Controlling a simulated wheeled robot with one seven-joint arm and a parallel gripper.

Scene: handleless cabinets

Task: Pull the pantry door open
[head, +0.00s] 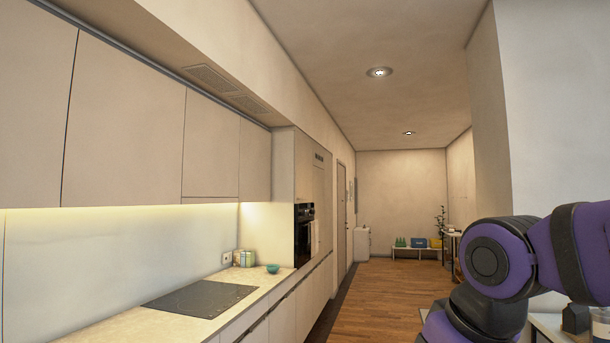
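Tall handleless cabinet fronts (322,185) stand at the far end of the kitchen run, just past the built-in oven (304,236). They look shut and are seen at a steep angle. I cannot tell for sure which front is the pantry door. Only purple and black links of my arm show at the lower right. My gripper is out of the frame, so its state and its place relative to the door are hidden.
Shut wall cabinets (125,120) run along the left above a pale counter (183,323) with a black cooktop (200,299), canisters and a teal bowl (272,268). Wooden floor (385,290) lies open ahead. A pale wall (490,130) stands on the right.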

